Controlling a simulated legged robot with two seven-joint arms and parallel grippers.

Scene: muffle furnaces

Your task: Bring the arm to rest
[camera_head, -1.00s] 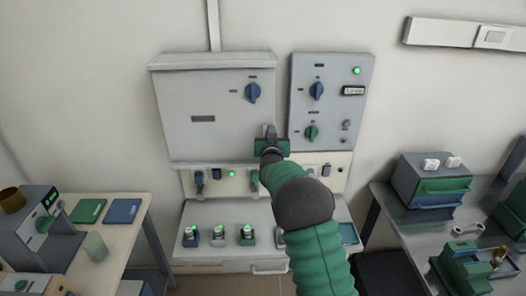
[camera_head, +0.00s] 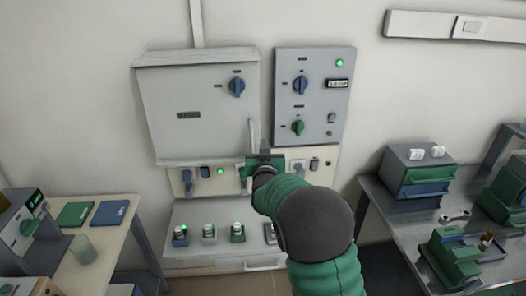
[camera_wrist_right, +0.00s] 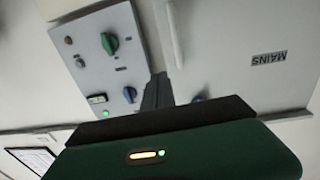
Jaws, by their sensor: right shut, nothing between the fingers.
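My right arm comes in from the lower right of the head view, with green and dark grey links. My right gripper (camera_head: 264,153) is shut and empty. It appears in front of the lower right corner of the grey wall cabinet (camera_head: 190,135), just below a pale upright handle (camera_head: 251,134). In the right wrist view the dark fingers (camera_wrist_right: 157,88) are together with nothing between them. Behind them are the control panel (camera_wrist_right: 88,62) and the cabinet front marked MAINS (camera_wrist_right: 230,50). I cannot tell the exact gap to the wall. My left gripper is not in view.
The control panel (camera_head: 314,65) has a blue knob (camera_head: 300,85), a green knob (camera_head: 297,128) and a green light. Sockets and lit switches lie below the cabinet. A side table (camera_head: 120,235) stands left; a metal bench (camera_head: 385,205) with a drawer box (camera_head: 417,175) stands right.

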